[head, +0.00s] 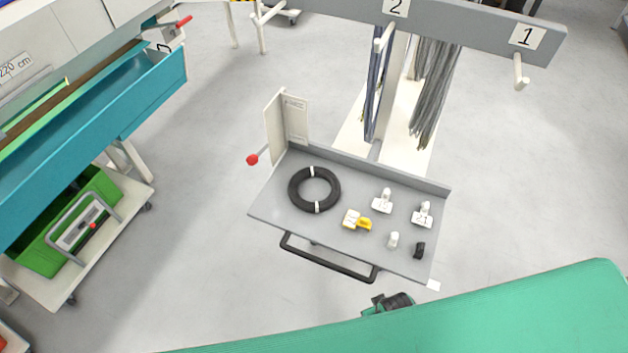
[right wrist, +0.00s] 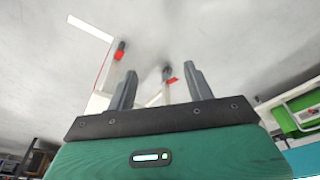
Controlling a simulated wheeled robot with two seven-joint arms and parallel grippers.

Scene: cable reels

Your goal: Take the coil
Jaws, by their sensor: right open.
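A black coil (head: 314,189) lies flat on the left part of a grey tray (head: 268,212), with small white ties around it. In the right wrist view my right gripper (right wrist: 162,72) is open, its two dark fingers apart with nothing between them. The coil does not show in that view. In the head view no gripper can be clearly made out near the coil, and my left gripper is not seen.
Small white labelled pieces (head: 382,201), a yellow piece (head: 364,224) and a black piece (head: 419,250) lie right of the coil. The tray has a black front handle (head: 328,263). A numbered rail (head: 458,37) with hanging cables stands behind. A teal trough (head: 95,135) is at left.

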